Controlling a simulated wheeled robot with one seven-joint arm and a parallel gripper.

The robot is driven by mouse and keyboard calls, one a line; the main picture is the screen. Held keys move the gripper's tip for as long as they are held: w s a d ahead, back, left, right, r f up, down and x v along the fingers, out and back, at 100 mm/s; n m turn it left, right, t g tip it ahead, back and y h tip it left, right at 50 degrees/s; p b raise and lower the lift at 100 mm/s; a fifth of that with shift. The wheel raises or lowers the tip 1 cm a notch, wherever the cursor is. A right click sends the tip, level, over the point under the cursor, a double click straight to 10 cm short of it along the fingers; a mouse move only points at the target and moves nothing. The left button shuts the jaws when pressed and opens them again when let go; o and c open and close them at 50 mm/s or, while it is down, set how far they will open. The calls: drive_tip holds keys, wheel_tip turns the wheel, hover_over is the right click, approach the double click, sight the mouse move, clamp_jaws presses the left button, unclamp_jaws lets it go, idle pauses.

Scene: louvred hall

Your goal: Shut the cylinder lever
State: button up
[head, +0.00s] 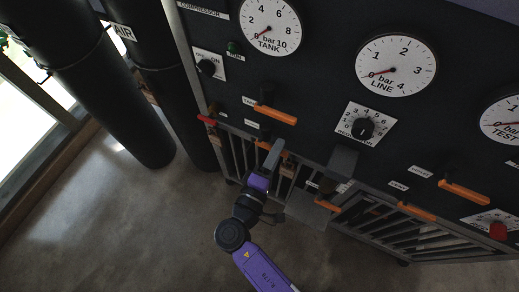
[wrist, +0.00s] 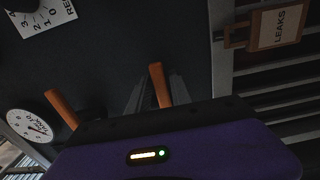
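Several orange levers are on the dark panel, and their small labels are too blurred for me to tell which is the cylinder lever. My gripper (head: 274,154) is low in front of the panel at an orange lever (head: 270,145), partly hidden by the gripper. In the wrist view, grey fingers (wrist: 158,92) stand apart on either side of an orange lever (wrist: 160,84); contact cannot be told. A second orange lever (wrist: 61,108) is to its left there. In the head view, another orange lever (head: 277,115) sits above my gripper, sticking out sideways.
Gauges marked TANK (head: 269,27), LINE (head: 396,65) and TEST (head: 508,120) are on the panel. A regulator knob (head: 364,128) and a grey box (head: 342,163) are right of my gripper. Black AIR cylinders (head: 95,75) stand left. A LEAKS tag (wrist: 280,26) hangs by bars. Floor at left is clear.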

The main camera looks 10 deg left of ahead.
drive_tip(key=shift+o, duration=1.1)
drive_tip(key=v, duration=0.7)
drive_tip(key=shift+s, duration=0.1)
drive_tip(key=b+v, duration=0.1)
drive_tip(key=v, duration=0.6)
drive_tip(key=shift+s, duration=0.35)
